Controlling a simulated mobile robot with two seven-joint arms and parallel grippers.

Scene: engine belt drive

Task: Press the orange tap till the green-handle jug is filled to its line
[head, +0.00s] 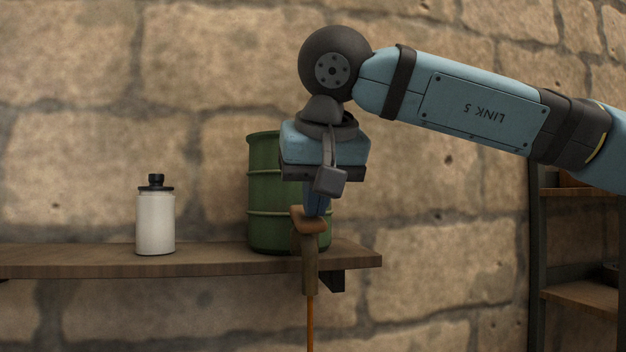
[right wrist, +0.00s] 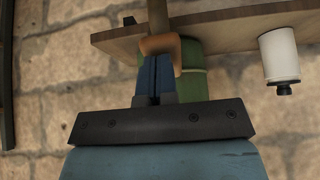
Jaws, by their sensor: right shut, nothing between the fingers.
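The tap's orange-brown lever (head: 310,224) sits in front of the green barrel (head: 265,180), above a brown spout (head: 309,275). A thin orange stream (head: 310,325) runs straight down from the spout and leaves the bottom of the head view. My right gripper (head: 317,207) points down, shut and empty, with its fingertips at the lever. In the right wrist view its blue fingers (right wrist: 155,62) are together against or very near the orange lever (right wrist: 160,43). The green-handle jug is in neither view, so its level cannot be seen. My left gripper is not in view.
The barrel stands on a wooden wall shelf (head: 80,262), near its right end. A white bottle with a black cap (head: 155,220) stands on the shelf to the left, clear of the arm. A dark rack with wooden shelves (head: 580,296) is at the right edge.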

